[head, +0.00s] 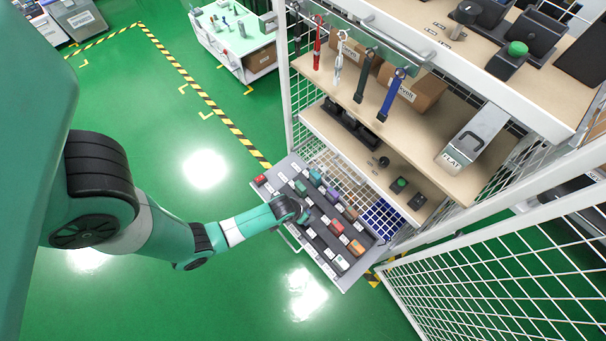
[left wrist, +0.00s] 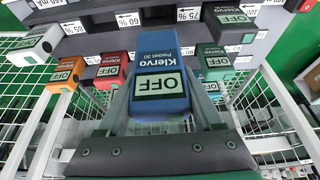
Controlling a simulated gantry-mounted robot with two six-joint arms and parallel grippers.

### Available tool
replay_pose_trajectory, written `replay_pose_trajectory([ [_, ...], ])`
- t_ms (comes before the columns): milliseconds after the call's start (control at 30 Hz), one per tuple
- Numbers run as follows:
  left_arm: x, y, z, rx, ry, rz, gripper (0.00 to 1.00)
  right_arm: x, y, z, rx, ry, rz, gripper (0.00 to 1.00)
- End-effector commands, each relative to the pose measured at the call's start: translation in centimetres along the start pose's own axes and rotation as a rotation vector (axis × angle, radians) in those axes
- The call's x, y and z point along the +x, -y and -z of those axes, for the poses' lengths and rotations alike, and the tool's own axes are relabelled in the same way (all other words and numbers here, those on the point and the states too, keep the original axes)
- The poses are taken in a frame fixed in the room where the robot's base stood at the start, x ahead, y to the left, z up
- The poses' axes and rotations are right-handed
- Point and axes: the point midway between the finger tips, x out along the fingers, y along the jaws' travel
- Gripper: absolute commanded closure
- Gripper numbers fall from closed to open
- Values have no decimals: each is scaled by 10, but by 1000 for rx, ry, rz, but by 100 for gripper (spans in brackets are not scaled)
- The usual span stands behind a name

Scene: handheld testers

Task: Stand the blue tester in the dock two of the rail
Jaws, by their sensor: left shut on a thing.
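The blue tester (left wrist: 161,72) fills the middle of the left wrist view. It reads "Klervo Pocket 30" and has a pale OFF screen. My left gripper (left wrist: 162,100) is shut on it, one finger at each side. In the head view my left gripper (head: 302,212) is over the grey pull-out tray (head: 347,287), and the held tester is hidden or too small to make out there. A long black rail-like piece (head: 350,127) lies on the lower shelf of the rack; I cannot tell its docks apart. My right gripper is not in view.
Other testers stand around the held one: red (left wrist: 112,70), orange (left wrist: 66,74), white (left wrist: 36,45) and dark green (left wrist: 217,62). Coloured tools hang from the rack's upper bar (head: 372,40). A FLAT-marked grey stand (head: 474,137) is on the middle shelf. White mesh (head: 480,280) encloses the right side.

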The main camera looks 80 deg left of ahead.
Motion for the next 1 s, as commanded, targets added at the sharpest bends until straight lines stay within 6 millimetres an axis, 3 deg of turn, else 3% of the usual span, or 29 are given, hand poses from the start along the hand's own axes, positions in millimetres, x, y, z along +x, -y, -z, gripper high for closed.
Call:
replay_pose_trajectory([
  [167,5,4,0,0,-2,1,94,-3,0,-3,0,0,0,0],
  [433,56,4,-21,1,-1,1,94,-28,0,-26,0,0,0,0],
  [667,63,4,-24,1,-3,1,94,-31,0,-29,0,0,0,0],
  [867,94,4,-36,1,-2,2,94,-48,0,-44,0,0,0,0],
  [1000,92,4,-36,1,-3,1,94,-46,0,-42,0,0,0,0],
])
